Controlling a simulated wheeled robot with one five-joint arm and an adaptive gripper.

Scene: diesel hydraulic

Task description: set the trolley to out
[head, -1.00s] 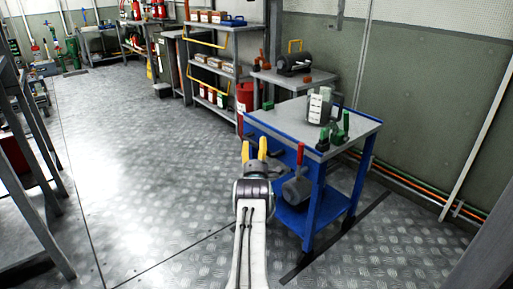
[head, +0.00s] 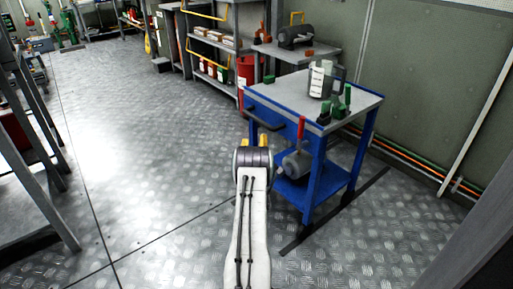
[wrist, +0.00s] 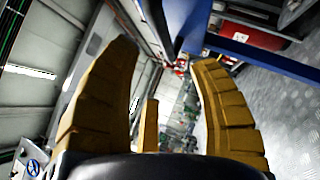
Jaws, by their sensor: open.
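The trolley (head: 318,205) is a blue cart with a grey top, standing right of centre in the head view. A dark bar handle (head: 270,117) sticks out from its left side. My gripper (head: 255,140) is just left of the trolley, in front of and below the handle, with its yellow fingertips partly hidden behind my wrist. In the wrist view my gripper (wrist: 165,62) has its yellow fingers spread, with nothing between them. A blue edge, apparently the trolley's (wrist: 265,58), passes beyond the right finger. I cannot tell whether anything touches.
A grey bench (head: 290,52) stands behind. The floor to the left is clear.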

